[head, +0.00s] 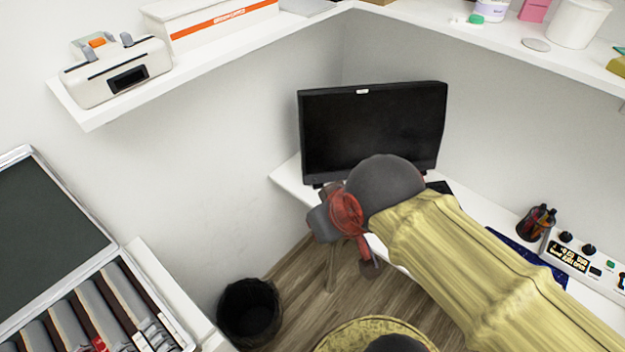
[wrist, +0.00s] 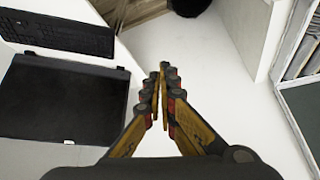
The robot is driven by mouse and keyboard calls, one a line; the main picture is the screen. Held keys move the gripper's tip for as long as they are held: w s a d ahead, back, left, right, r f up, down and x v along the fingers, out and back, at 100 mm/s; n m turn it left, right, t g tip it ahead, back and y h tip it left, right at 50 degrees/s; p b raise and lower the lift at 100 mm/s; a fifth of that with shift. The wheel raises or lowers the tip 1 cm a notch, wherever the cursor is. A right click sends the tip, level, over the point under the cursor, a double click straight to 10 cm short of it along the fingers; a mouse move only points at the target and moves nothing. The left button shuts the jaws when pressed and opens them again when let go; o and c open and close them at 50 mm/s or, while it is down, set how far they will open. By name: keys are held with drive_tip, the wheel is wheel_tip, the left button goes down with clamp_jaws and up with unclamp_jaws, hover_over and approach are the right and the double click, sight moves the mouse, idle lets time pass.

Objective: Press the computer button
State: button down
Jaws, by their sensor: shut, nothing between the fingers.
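The black computer monitor (head: 372,125) stands on the white corner desk in the head view, its dark screen facing me. A small white label sits at its top edge. In the wrist view the monitor (wrist: 62,100) is at the left, with a black keyboard (wrist: 60,32) above it in the picture. My gripper (wrist: 160,72) is shut and empty, its fingertips together to the right of the monitor and apart from it. In the head view my arm covers the monitor's lower right and part of the desk. I cannot make out a computer button in either view.
A black bin (head: 249,312) stands on the wooden floor left of the desk. A pen cup (head: 536,222) and a control panel (head: 585,262) are on the desk at right. A white shelf (head: 330,22) runs above along both walls. An open case (head: 95,305) lies at lower left.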

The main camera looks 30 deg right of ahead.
drive_tip(key=shift+a, duration=0.25)
